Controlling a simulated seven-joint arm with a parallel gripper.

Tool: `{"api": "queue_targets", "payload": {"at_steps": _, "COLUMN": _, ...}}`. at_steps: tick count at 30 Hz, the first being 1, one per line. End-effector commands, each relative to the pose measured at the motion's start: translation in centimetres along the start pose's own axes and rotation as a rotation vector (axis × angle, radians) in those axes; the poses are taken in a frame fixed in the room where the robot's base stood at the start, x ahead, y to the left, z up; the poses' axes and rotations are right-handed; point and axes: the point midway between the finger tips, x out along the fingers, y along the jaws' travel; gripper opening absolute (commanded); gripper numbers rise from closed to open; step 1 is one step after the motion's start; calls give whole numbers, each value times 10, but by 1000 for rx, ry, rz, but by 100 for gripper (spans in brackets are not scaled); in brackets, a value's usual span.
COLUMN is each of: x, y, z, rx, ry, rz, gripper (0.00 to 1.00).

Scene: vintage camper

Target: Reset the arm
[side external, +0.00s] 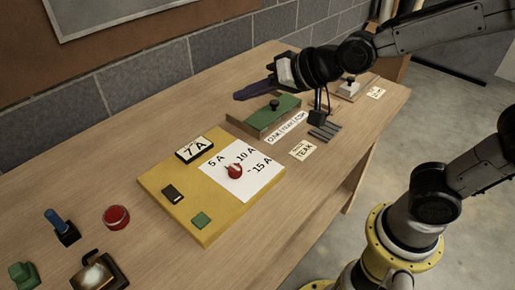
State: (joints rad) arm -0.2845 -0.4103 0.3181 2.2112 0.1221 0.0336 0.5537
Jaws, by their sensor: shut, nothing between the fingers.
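My gripper (255,91) is at the end of my arm, which reaches in from the right. Its dark purple fingers are shut and empty and point left. They hang above the wooden table (330,190), over the back of a green-topped block with a black knob (272,118). I cannot tell how high above the block they are.
A yellow panel (163,182) with a red dial and a "7 A" display sits mid-table. A blue-handled lever (55,222), red button (116,216) and green switch (22,274) stand at front left. A block wall (130,95) runs behind.

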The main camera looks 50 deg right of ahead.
Motion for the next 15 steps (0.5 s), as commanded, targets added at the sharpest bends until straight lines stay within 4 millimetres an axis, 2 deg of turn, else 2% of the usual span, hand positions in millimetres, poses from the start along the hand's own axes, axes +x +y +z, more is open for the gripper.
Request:
{"api": "queue_targets", "payload": {"at_steps": 1, "x": -33, "y": 19, "z": -14, "rx": -22, "ry": 32, "rz": 41, "gripper": 0}}
{"api": "queue_targets", "payload": {"at_steps": 2, "x": -50, "y": 30, "z": -16, "rx": -45, "ry": 33, "rz": 70, "gripper": 0}}
{"api": "queue_targets", "payload": {"at_steps": 3, "x": -72, "y": 45, "z": -14, "rx": -79, "ry": 27, "rz": 111, "gripper": 0}}
{"api": "queue_targets", "payload": {"at_steps": 6, "x": -117, "y": 78, "z": 5, "rx": -170, "ry": -23, "rz": 210, "gripper": 0}}
{"api": "queue_targets", "payload": {"at_steps": 10, "x": -152, "y": 108, "z": 43, "rx": -287, "ry": -152, "rz": 302, "gripper": 0}}
{"api": "queue_targets", "payload": {"at_steps": 12, "x": -160, "y": 119, "z": 64, "rx": -345, "ry": -243, "rz": 327, "gripper": 0}}
{"api": "queue_targets", "payload": {"at_steps": 15, "x": -167, "y": 130, "z": 85, "rx": -404, "ry": -351, "rz": 351, "gripper": 0}}
